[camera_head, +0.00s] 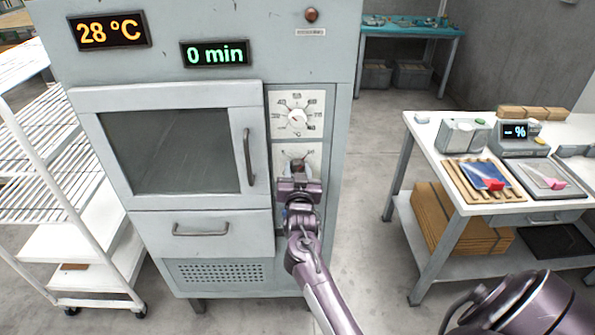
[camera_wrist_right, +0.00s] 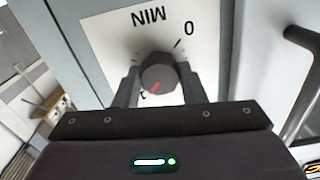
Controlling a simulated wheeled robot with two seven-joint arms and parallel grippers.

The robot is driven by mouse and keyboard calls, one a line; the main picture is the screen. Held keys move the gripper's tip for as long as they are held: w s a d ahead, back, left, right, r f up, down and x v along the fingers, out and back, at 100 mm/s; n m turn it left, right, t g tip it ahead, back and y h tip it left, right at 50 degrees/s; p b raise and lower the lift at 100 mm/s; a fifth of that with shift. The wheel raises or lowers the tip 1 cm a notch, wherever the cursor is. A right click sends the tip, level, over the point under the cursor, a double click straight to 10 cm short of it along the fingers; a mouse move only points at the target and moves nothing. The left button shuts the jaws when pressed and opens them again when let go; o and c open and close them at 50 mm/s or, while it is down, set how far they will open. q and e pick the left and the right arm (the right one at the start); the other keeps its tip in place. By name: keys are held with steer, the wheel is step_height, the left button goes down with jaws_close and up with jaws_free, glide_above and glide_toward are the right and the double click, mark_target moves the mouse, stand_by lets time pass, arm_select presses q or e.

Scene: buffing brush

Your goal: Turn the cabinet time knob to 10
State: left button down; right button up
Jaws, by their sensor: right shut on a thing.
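The grey cabinet (camera_head: 235,233) stands at the left in the head view, with displays reading "28 °C" (camera_head: 108,30) and "0 min" (camera_head: 215,52). Its upper dial (camera_head: 297,117) is free. The time knob is on the lower panel, mostly hidden behind my right gripper (camera_head: 298,180) in the head view. In the right wrist view the time knob (camera_wrist_right: 159,72) is dark with a red mark, on a white plate marked "MIN" and "0", seen upside down. My right gripper's fingers (camera_wrist_right: 160,88) are shut on the knob from both sides. My left gripper is not in view.
The cabinet's door handle (camera_head: 248,157) sticks out just left of the knob panels. A white rack (camera_head: 60,175) stands at the left. A workbench (camera_head: 440,150) with a scale, trays and boxes stands at the right. Bare floor lies between bench and cabinet.

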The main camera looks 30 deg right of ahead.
mark_target(297, 98)
steer(key=o, duration=1)
step_height(297, 98, up, 20)
steer(key=b, duration=0.3)
steer(key=shift+f, duration=0.1)
